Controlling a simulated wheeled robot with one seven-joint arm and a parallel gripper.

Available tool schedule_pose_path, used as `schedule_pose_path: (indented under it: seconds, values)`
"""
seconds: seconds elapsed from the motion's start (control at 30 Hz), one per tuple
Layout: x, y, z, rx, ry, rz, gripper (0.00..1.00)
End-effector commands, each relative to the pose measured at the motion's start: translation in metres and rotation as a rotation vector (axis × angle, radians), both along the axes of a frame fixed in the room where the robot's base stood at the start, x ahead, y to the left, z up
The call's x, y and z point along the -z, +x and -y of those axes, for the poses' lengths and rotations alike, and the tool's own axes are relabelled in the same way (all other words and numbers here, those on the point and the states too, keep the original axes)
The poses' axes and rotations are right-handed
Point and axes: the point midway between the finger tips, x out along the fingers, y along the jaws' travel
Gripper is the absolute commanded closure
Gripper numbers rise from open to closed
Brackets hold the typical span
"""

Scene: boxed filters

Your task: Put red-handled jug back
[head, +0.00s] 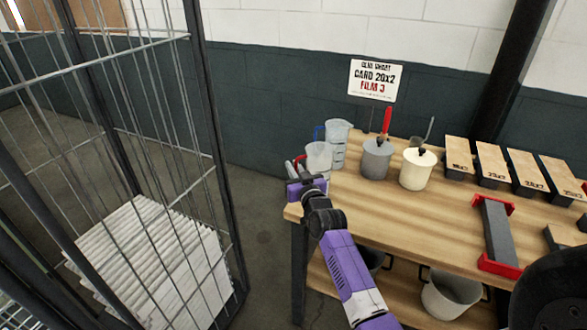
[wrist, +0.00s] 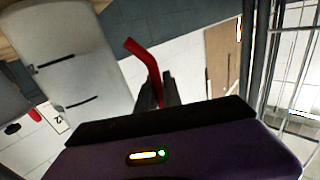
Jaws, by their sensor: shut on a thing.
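The red-handled jug (head: 319,157) is a translucent whitish jug at the left end of the wooden table (head: 400,225). My gripper (head: 296,165) is at its left side, and its fingers are shut on the red handle. In the wrist view the red handle (wrist: 143,53) runs down between the two dark fingers (wrist: 162,90), and the pale jug body (wrist: 65,60) fills the upper left. Whether the jug's base touches the table cannot be told; my gripper partly hides its lower part.
A blue-handled jug (head: 338,133) stands just behind. A grey pot (head: 376,160) and a cream pot (head: 415,172) stand to the right, before a sign (head: 375,80). Boxed filters (head: 492,164) lie further right. A wire cage (head: 215,130) stands left, across a floor gap.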

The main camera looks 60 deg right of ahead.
Motion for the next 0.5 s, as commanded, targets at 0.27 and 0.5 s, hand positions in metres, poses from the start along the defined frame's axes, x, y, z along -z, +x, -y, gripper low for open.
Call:
schedule_pose_path:
  seconds: [0.27,0.5]
  values:
    - [0.0029,0.0001,0.0,0.0,-0.001,0.001,0.88]
    - [0.0019,0.0,0.0001,0.0,0.0,0.0,0.68]
